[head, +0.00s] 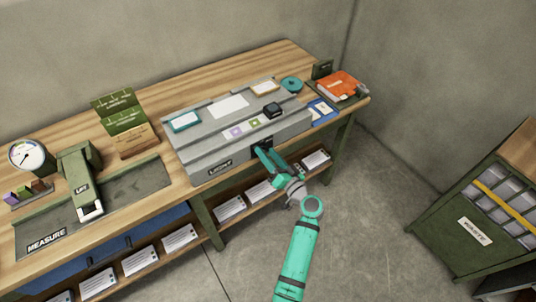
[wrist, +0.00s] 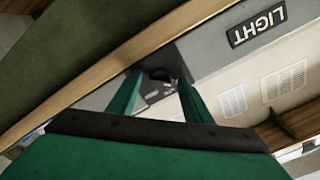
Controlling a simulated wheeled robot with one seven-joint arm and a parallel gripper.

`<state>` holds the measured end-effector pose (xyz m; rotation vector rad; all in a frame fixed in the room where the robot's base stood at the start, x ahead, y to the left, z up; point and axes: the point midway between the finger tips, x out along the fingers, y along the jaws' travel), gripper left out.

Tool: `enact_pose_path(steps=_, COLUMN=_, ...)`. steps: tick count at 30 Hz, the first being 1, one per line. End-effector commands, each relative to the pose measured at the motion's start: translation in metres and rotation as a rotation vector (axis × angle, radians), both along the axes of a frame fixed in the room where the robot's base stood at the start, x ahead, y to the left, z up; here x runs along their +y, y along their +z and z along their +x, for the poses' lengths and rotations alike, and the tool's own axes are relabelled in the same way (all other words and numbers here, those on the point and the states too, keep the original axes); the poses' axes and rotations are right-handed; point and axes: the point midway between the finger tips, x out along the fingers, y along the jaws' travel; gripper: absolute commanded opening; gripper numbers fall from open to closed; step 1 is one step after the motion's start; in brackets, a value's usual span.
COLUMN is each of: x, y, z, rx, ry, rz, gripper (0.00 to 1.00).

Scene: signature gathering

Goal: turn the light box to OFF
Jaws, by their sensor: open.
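The light box (head: 290,131) is a wide grey case on the wooden bench, with a black LIGHT label (head: 220,168) on its front face. In the wrist view the LIGHT label (wrist: 258,24) is at the upper right. A dark knob-like part (wrist: 160,74) shows on the box's grey front between my fingertips. Its setting cannot be read. My gripper (head: 263,151) is close to the right part of the box's front. In the wrist view my gripper (wrist: 159,78) is open, its green fingers on either side of the dark part. Whether they touch it cannot be told.
Cards and a small black item (head: 271,110) lie on the box's top. The wooden bench edge (wrist: 85,65) crosses the wrist view. A shelf below holds paper stacks (head: 230,208).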

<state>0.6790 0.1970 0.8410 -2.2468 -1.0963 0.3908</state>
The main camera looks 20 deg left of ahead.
Motion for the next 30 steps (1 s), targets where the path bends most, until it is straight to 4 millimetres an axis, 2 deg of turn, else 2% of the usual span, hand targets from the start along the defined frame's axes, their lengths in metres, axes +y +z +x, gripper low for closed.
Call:
enact_pose_path(steps=4, x=-0.003, y=0.000, z=-0.002, rx=0.000, ry=-0.001, rz=0.000, gripper=0.45)
enact_pose_path(steps=8, x=-0.014, y=0.000, z=-0.011, rx=0.000, ry=-0.001, rz=0.000, gripper=0.45)
enact_pose_path(steps=21, x=-0.074, y=0.000, z=-0.057, rx=0.000, ry=-0.002, rz=0.000, gripper=0.45)
enact_pose_path(steps=30, x=-0.085, y=0.000, z=-0.067, rx=0.000, ry=0.000, rz=0.000, gripper=0.45)
